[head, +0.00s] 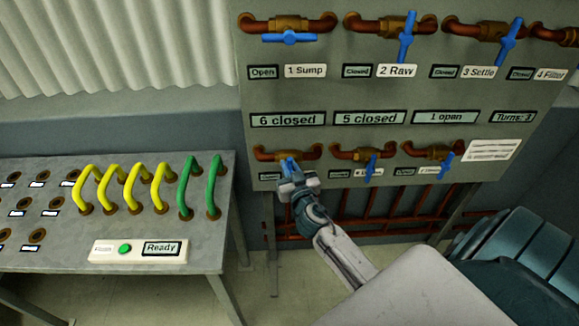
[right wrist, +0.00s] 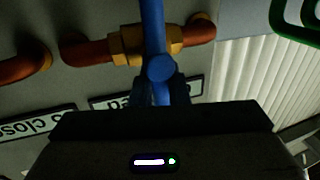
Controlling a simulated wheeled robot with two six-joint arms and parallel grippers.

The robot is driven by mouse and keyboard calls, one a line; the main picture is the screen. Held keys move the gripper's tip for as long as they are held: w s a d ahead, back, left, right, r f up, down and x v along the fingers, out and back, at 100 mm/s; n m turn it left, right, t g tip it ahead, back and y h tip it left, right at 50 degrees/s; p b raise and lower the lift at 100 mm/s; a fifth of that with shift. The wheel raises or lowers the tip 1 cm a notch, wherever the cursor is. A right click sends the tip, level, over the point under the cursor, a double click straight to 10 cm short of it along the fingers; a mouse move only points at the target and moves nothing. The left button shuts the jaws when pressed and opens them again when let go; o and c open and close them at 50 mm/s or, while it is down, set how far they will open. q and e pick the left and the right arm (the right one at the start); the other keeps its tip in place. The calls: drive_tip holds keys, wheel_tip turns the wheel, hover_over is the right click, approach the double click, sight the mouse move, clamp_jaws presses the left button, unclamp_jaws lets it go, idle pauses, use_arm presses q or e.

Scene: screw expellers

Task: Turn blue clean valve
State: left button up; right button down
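The lower-left valve has a brass body on a copper pipe (head: 265,153) and a blue handle (head: 291,164). My right gripper (head: 293,178) is at this handle. In the right wrist view the blue handle (right wrist: 153,35) stands across the pipe, and the dark fingertips lie close on both sides of it, shut on it. The gripper hides this valve's name label in the head view, so I cannot read whether it says clean. My left gripper is not in view.
Other blue valves, 1 Sump (head: 289,38), 2 Raw (head: 407,38) and 3 Settle (head: 508,42), line the top. Two more lower blue handles (head: 370,168) (head: 447,163) sit to the right. Displays read 6 closed, 5 closed, 1 open, Turns: 3. A table (head: 215,240) stands left.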

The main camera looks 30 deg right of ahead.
idle(0.3)
drive_tip(key=n+p, duration=0.2)
drive_tip(key=shift+w+a+r+g+p, duration=0.2)
drive_tip(key=shift+g+p, duration=0.1)
drive_tip(key=shift+g, duration=0.1)
drive_tip(key=shift+w+a+f+n+g+h+p, duration=0.1)
drive_tip(key=shift+a+f+n+g+h+p, duration=0.25)
drive_tip(key=shift+n+p, duration=0.8)
drive_tip(key=shift+w+a+f+n+g+h+p, duration=0.15)
drive_tip(key=shift+n+g+p, duration=0.4)
drive_tip(key=shift+n, duration=1.1)
drive_tip(key=shift+w+a+f+n+g+h+p, duration=0.1)
drive_tip(key=shift+f+n+g+p, duration=0.25)
drive_tip(key=shift+n+p, duration=0.85)
drive_tip(key=shift+n, duration=0.3)
drive_tip(key=c, duration=1.5)
unclamp_jaws()
drive_tip(key=shift+o, duration=0.2)
drive_tip(key=shift+s, duration=0.1)
